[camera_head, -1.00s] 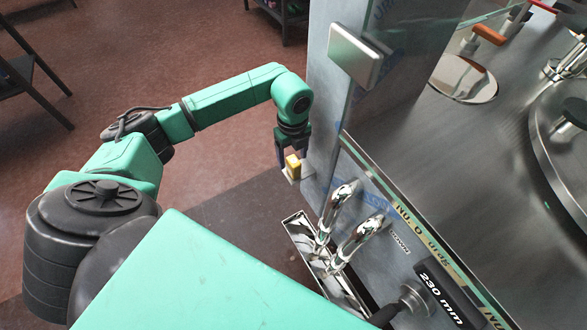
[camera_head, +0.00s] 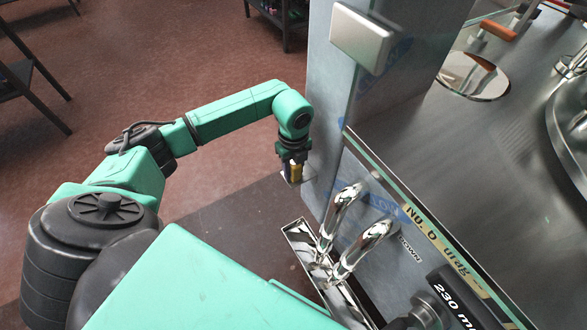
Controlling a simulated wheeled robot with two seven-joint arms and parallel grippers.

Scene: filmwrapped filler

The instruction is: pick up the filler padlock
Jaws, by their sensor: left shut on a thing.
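The padlock (camera_head: 296,171) is a small yellow block between the fingers of my left gripper (camera_head: 291,172). The gripper points down at the left side of the grey machine panel and is shut on the padlock. The fingers cover part of the padlock, and its shackle cannot be made out. A small pale piece shows just beside the fingertips, close to the panel; whether the padlock touches it I cannot tell. My right gripper is not in view.
The steel machine top (camera_head: 450,140) fills the right side. Two chrome taps (camera_head: 343,205) stand over a narrow steel trough (camera_head: 300,232) below the gripper. A white box (camera_head: 362,36) juts from the upright panel (camera_head: 330,120). Open floor lies to the left.

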